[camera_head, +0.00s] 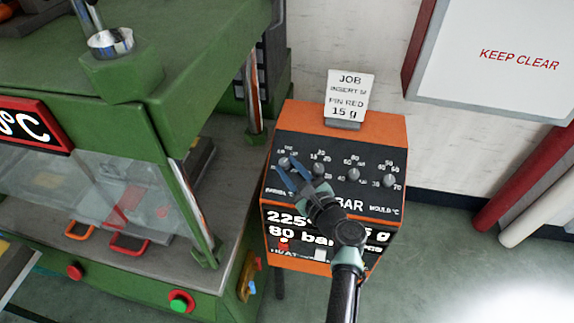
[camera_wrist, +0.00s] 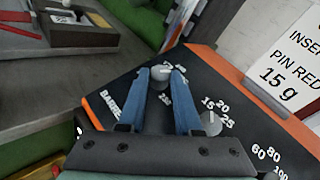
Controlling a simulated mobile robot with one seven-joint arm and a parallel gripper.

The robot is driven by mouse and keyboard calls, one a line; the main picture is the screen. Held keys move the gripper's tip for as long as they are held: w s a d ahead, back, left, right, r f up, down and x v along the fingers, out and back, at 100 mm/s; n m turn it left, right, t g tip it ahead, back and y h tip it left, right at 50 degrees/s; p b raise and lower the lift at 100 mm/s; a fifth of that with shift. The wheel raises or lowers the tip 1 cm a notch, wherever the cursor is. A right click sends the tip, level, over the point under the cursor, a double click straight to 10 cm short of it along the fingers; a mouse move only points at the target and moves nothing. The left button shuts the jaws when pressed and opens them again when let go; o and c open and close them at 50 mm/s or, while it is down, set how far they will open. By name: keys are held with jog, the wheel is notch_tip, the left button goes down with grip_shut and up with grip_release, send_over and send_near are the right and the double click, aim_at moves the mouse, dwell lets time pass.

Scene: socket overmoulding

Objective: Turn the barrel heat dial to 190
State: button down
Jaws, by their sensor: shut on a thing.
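The barrel heat dial (camera_head: 285,163) is the leftmost grey knob on the black sloped face of the orange control box (camera_head: 372,122). In the wrist view the dial (camera_wrist: 160,76) sits between my gripper's two blue fingertips. My gripper (camera_head: 293,172) is shut on the dial, and its arm reaches in from below. The "BARREL" label (camera_wrist: 112,102) shows beside the left finger. The dial's pointer and most of its scale numbers are hidden or too small to read. The display (camera_head: 285,222) shows 225 and 80 bar, partly covered by my arm.
More knobs stand to the right: a second dial (camera_head: 318,169), a third (camera_head: 353,174) and a fourth (camera_head: 389,181). A job card (camera_head: 349,94) reading 15 g stands on the box. The green press (camera_head: 175,60) is close on the left. A red roll (camera_head: 520,185) leans at the right wall.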

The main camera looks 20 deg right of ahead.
jog(key=n+g+y+b, duration=0.1)
jog(key=n+y, duration=0.1)
jog(key=d+n+g+y+b, duration=0.1)
jog(key=n, duration=0.1)
jog(key=shift+w+r+y, duration=0.15)
jog(key=shift+w+y, duration=0.05)
jog(key=shift+y, duration=0.2)
jog(key=n+g+y+b, duration=0.2)
jog(key=shift+w+r+n, duration=0.1)
jog(key=shift+w+n, duration=0.05)
jog(key=shift+n, duration=0.15)
jog(key=shift+r+n+g+b, duration=0.1)
jog(key=shift+n+g+b, duration=0.3)
jog(key=shift+b, duration=0.25)
jog(key=c, duration=0.6)
grip_release()
jog(key=v, duration=1.3)
jog(key=shift+d+p, duration=0.15)
jog(key=shift+p, duration=0.15)
